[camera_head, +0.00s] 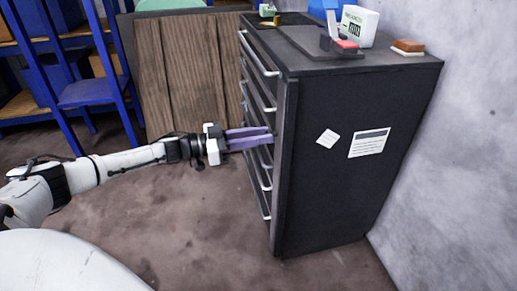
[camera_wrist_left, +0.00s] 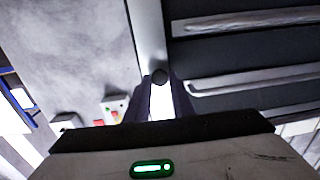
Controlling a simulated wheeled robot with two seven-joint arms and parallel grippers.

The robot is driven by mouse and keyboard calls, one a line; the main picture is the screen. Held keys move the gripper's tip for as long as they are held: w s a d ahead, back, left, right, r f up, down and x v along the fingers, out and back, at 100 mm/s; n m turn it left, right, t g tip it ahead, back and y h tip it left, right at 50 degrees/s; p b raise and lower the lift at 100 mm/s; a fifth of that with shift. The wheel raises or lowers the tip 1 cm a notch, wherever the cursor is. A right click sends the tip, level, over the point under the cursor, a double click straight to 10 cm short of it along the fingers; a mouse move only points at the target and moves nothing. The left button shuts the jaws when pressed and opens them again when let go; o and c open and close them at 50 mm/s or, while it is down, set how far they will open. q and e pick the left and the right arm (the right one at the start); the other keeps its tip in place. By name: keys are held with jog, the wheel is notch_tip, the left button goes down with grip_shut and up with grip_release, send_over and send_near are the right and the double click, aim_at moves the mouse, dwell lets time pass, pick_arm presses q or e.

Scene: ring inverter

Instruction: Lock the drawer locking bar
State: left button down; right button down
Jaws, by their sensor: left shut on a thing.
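The black drawer cabinet (camera_head: 355,165) stands right of centre in the head view, its silver-handled drawers facing left. The locking bar (camera_head: 283,180) runs upright along the near edge of the drawer front. In the left wrist view, the bar (camera_wrist_left: 147,35) is a pale strip beside the drawers, with a dark round knob (camera_wrist_left: 160,76) on it. My left gripper (camera_head: 268,137) has purple fingers pointing at the bar. In the left wrist view its fingertips (camera_wrist_left: 160,88) are at the knob, shut on it. The exact contact is partly hidden. My right gripper is not in view.
Drawer handles (camera_head: 259,55) stick out near my left fingers. A clamp-like tool (camera_head: 335,40), a white box (camera_head: 358,25) and a brush (camera_head: 408,47) are on the cabinet top. Wooden panels (camera_head: 180,70) and a blue rack (camera_head: 85,92) stand behind. The floor (camera_head: 190,235) before the drawers is clear.

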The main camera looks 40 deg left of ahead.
pick_arm(q)
jog(key=shift+w+a+r+b, duration=0.1)
jog(key=shift+w+a+b, duration=0.1)
jog(key=shift+b, duration=0.2)
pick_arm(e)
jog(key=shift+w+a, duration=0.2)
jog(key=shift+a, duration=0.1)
pick_arm(q)
jog(key=shift+d, duration=0.1)
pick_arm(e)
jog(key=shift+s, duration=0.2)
pick_arm(q)
jog(key=c, duration=1.6)
grip_release()
jog(key=shift+o, duration=0.2)
jog(key=p+v, duration=0.1)
jog(key=v, duration=0.9)
jog(key=shift+a, duration=0.25)
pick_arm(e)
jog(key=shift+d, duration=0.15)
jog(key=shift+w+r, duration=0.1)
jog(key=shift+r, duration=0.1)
